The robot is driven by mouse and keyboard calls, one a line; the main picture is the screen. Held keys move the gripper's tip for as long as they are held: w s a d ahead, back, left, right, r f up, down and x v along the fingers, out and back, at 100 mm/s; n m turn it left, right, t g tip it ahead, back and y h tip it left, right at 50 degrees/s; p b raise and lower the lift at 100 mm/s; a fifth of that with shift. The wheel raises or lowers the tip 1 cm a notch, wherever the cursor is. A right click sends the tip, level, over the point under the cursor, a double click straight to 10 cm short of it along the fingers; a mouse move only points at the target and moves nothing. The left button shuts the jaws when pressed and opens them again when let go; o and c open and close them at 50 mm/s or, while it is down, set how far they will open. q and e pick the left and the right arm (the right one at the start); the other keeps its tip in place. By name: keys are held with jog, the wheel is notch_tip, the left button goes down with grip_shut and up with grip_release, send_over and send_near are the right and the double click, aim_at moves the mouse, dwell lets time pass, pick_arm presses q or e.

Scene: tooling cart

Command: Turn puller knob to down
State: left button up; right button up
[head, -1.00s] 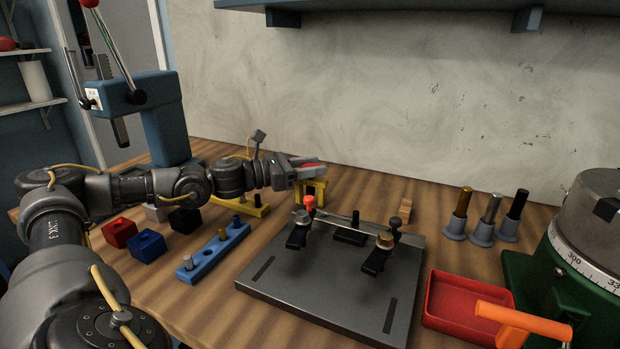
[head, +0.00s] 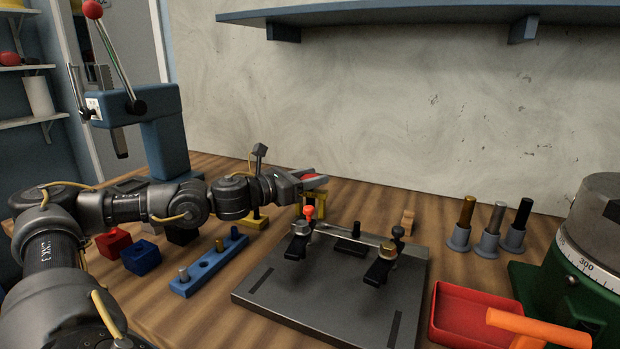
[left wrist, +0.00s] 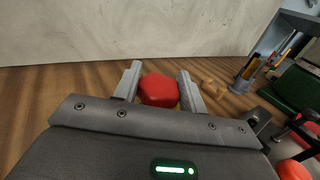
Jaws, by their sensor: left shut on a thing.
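The puller is a small yellow frame (head: 322,206) on the wooden bench, behind the grey plate. Its red, roughly six-sided knob (head: 312,178) sits at the top. My left gripper (head: 318,180) reaches in from the left at knob height and is shut on the red knob. In the left wrist view the knob (left wrist: 158,90) lies between the two grey fingers, with a bit of yellow just behind it. The fingers partly hide the knob in the head view. My right gripper is not in view.
The grey plate (head: 330,315) with black clamps stands in front of the puller. A blue block with pegs (head: 208,268), a red block (head: 113,242) and a blue block (head: 141,258) lie under my left arm. A red tray (head: 465,325) is at the right.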

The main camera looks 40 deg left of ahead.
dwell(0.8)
pick_arm(q)
jog(key=o, duration=1)
jog(key=shift+c, duration=0.2)
jog(key=shift+s+a, duration=0.1)
jog(key=shift+s, duration=0.1)
jog(key=b+v, duration=0.2)
jog(key=v, duration=0.3)
jog(key=shift+s+f, duration=0.2)
jog(key=shift+s, duration=0.05)
jog(key=shift+b+v, duration=0.9)
jog(key=shift+v, duration=1.55)
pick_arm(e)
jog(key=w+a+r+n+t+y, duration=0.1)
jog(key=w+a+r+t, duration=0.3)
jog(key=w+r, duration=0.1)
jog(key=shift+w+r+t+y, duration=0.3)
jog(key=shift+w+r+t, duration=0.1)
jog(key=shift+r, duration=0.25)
pick_arm(q)
jog(key=shift+r, duration=0.2)
